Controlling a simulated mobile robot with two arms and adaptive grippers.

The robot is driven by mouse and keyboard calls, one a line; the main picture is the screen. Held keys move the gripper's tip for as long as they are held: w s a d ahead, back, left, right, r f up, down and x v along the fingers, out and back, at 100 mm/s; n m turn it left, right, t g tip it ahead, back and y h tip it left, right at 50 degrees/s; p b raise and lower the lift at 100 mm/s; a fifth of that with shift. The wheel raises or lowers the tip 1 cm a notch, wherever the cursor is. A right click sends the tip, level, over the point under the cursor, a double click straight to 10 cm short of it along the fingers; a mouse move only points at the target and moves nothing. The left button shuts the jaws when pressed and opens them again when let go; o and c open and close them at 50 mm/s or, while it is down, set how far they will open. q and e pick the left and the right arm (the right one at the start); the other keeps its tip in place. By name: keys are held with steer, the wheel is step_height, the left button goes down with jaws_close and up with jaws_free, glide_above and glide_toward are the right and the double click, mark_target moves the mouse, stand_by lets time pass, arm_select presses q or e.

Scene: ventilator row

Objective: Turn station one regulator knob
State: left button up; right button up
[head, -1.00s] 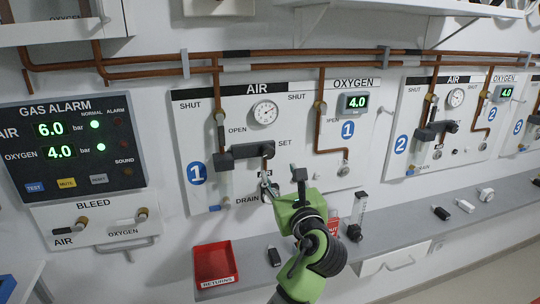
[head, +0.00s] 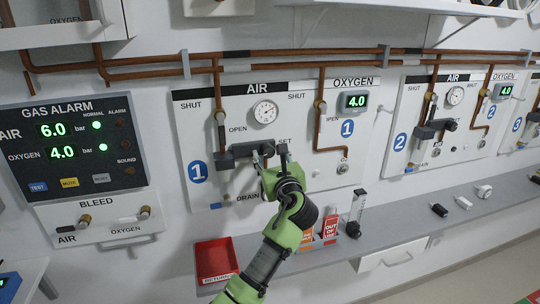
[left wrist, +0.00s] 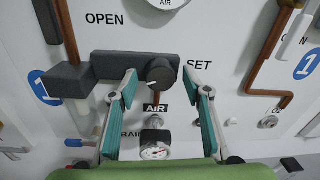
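The station one regulator (head: 243,152) is a dark grey block on the left white panel, below the air gauge (head: 265,111). Its dark round knob (left wrist: 160,72) with a white pointer mark shows in the left wrist view, beside the SET label. My left gripper (head: 270,158) is at the regulator's right end and partly hides the knob in the head view. In the left wrist view its teal-padded fingers (left wrist: 160,84) are spread on either side of the knob, with gaps showing. I cannot tell whether the fingertips reach the knob's depth. My right gripper is not in view.
Copper pipes (head: 320,90) run down the panel. A grey shelf (head: 395,204) below holds a red tray (head: 215,260) and several small parts. Station two's panel (head: 440,120) is to the right.

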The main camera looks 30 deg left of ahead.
arm_select(q)
steer(key=c, duration=1)
steer(key=shift+n, duration=0.3)
steer(key=shift+n, duration=1)
steer(key=n+b, duration=0.1)
steer(key=n, duration=0.1)
steer(key=shift+f+n, duration=0.15)
steer(key=shift+n, duration=0.25)
steer(key=n+b, duration=0.2)
steer(key=n, duration=0.2)
steer(key=shift+f+n+b, duration=0.1)
steer(key=shift+n+b, duration=0.2)
steer(key=shift+b, duration=0.1)
steer(key=n+b, duration=0.2)
steer(key=n, duration=0.1)
steer(key=shift+y, duration=0.3)
steer(key=shift+n+b, duration=0.75)
steer(key=shift+n, duration=0.65)
